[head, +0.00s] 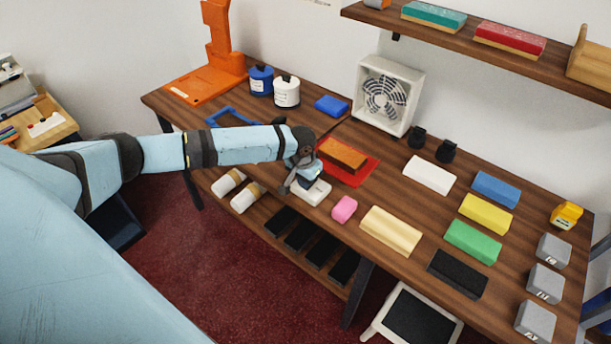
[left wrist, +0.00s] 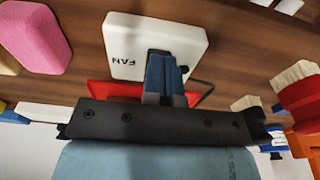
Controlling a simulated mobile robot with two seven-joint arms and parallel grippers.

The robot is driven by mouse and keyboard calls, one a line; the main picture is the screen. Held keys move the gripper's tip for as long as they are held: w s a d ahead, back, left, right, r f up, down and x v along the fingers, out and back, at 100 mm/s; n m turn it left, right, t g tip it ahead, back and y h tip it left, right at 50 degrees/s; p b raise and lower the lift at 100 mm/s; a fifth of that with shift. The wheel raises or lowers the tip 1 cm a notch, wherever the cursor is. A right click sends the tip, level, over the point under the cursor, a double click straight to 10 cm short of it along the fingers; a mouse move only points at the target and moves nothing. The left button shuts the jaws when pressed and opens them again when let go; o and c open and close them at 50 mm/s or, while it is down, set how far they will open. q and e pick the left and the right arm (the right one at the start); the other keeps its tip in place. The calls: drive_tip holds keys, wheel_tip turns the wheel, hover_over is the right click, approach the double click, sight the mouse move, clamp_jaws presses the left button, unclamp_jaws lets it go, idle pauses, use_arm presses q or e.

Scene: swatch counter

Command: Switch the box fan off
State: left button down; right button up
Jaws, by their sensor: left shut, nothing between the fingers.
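The white box fan (head: 388,95) stands upright at the back of the wooden counter, its grille facing forward. A small white switch box (head: 314,192) lies near the counter's front edge. It also shows in the left wrist view (left wrist: 125,35), where "FAN" is printed on its top, upside down. My left gripper (head: 308,178) is right over this box, fingers shut and empty. In the left wrist view the closed blue fingers (left wrist: 162,62) overlap the box and hide part of its top; I cannot tell whether they touch it. My right gripper is out of view.
A brown block on a red tray (head: 360,176) lies just behind the switch box. A pink block (head: 344,208) and a cream block (head: 391,231) lie to its right. Blue and white canisters (head: 286,91) stand behind my left arm. A shelf (head: 480,45) hangs above.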

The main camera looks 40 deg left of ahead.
use_arm(q)
drive_tip(key=shift+f, duration=0.2)
drive_tip(key=shift+w+r, duration=0.2)
drive_tip(key=shift+w, duration=0.55)
drive_tip(key=shift+p, duration=0.3)
